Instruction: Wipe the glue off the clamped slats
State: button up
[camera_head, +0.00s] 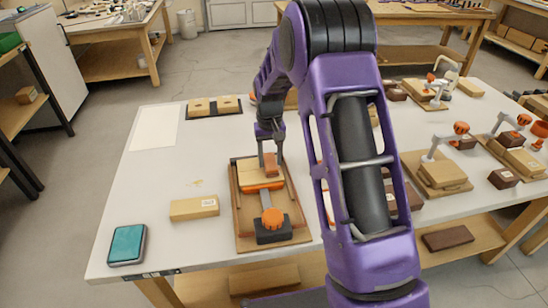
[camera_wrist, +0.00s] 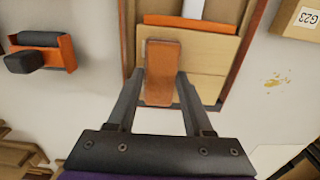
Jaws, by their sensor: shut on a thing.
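My gripper (camera_head: 270,152) is shut on a brown-orange block (camera_head: 271,165), perhaps the wiper. The block shows between the fingers in the wrist view (camera_wrist: 161,72), its front part over the pale slats (camera_wrist: 205,68). The slats (camera_head: 250,170) lie in a wooden frame (camera_head: 237,222) on the bench, under an orange clamp bar (camera_head: 262,186) with an orange knob (camera_head: 272,217). The block appears at or just above the slats; I cannot tell whether it touches. I see no clear glue on the slats; the block and fingers hide part of them.
A yellowish smear (camera_head: 195,182) marks the bench left of the frame. A labelled wooden block (camera_head: 194,208) and a teal device (camera_head: 127,244) lie front left. An orange-and-black tool (camera_wrist: 40,52) lies beside the frame. Other clamped pieces (camera_head: 440,175) stand right.

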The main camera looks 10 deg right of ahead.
aim_at(242, 172)
jog(key=shift+a, duration=3.25)
jog(key=shift+a, duration=0.15)
jog(key=shift+a+f+p, duration=0.1)
jog(key=shift+a+p, duration=0.2)
jog(key=shift+a, duration=0.6)
jog(key=shift+d, duration=0.1)
jog(key=shift+d+r, duration=0.2)
jog(key=shift+d, duration=1.9)
